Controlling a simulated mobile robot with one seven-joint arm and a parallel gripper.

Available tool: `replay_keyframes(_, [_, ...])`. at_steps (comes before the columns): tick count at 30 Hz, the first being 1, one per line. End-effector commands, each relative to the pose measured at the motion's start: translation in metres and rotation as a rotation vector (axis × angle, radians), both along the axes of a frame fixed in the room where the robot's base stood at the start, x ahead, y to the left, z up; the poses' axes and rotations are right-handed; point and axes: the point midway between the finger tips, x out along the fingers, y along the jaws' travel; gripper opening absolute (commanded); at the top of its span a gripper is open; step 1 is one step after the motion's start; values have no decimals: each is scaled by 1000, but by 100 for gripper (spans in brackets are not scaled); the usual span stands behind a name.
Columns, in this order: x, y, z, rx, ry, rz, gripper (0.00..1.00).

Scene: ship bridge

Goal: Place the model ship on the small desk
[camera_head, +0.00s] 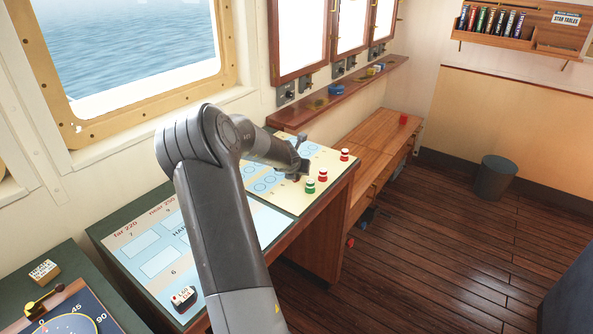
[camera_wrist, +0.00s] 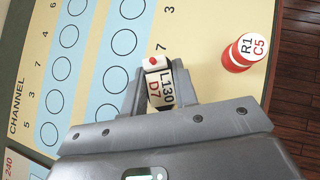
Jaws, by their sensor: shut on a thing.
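My gripper (camera_head: 300,160) is over the cream channel board (camera_head: 325,160). A similar labelled ship (camera_head: 184,298) stands on the lower chart at the front. Which surface is the small desk is not clear; a low wooden desk (camera_head: 372,135) stands beyond the channel board.
A red and white marker (camera_wrist: 245,52) labelled "R1 C5" stands right of my gripper on the board. Red and green markers (camera_head: 310,186) stand near the board's right edge. A red block (camera_head: 403,119) is on the low desk's far end. A bin (camera_head: 495,178) stands on open floor.

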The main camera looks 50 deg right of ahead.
Motion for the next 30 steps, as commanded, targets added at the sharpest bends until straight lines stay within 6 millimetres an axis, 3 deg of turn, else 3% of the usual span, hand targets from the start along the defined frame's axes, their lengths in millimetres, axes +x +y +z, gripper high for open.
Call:
replay_keyframes(6, [-1,-1,-4,-1,-1,-2,1])
replay_keyframes(7, [0,0,-4,-1,-1,-1,29])
replay_keyframes(15, [0,0,-4,-1,0,0,51])
replay_keyframes(24, [-1,1,-3,-1,0,0,52])
replay_keyframes(30, [-5,15,12,-1,0,3,52])
